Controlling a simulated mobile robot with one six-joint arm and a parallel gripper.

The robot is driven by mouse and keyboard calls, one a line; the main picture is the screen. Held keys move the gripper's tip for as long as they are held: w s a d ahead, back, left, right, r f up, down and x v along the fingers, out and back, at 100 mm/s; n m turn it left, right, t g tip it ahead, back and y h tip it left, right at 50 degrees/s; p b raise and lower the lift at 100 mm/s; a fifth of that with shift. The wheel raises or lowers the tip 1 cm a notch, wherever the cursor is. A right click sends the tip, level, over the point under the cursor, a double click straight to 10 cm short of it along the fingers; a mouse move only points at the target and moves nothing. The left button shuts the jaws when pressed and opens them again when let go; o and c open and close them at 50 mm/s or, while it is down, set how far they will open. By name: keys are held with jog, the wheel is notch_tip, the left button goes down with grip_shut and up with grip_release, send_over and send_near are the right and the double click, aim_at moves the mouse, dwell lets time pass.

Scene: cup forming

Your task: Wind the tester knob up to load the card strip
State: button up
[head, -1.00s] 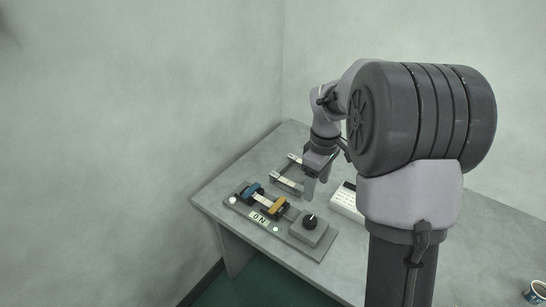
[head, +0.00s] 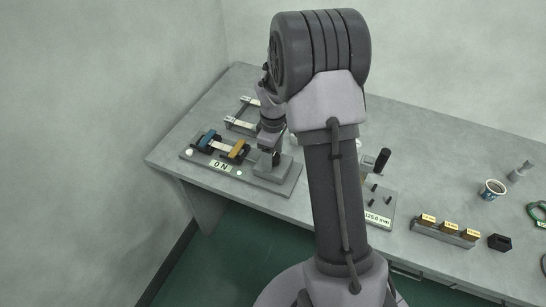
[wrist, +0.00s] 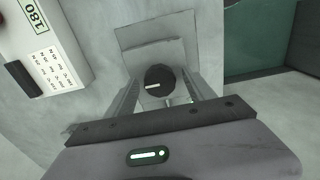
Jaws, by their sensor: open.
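The tester (head: 283,188) is a grey plate near the table's left front edge. It carries a blue clamp (head: 208,140) and a yellow clamp (head: 239,150), with a pale card strip (head: 222,147) spanning them. Its display (head: 221,167) reads 0 N. The black round knob (wrist: 160,80) sits on a grey block (head: 270,172) at the tester's right end; its white mark points left in the wrist view. My gripper (wrist: 163,85) is open over the knob, one finger on each side. Gaps show beside the knob; I cannot tell how far down the fingertips reach.
A grey frame (head: 239,125) lies behind the tester. A white box (wrist: 48,62) with printed text stands close by. To the right are a 125.0 display stand (head: 378,219), a row of yellow-topped blocks (head: 444,232) and a cup (head: 492,189).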

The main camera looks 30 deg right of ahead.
grip_shut()
jog(key=shift+m, duration=0.4)
jog(key=m+p, duration=0.1)
jog(key=m, duration=0.2)
jog(key=shift+m, duration=2.5)
grip_release()
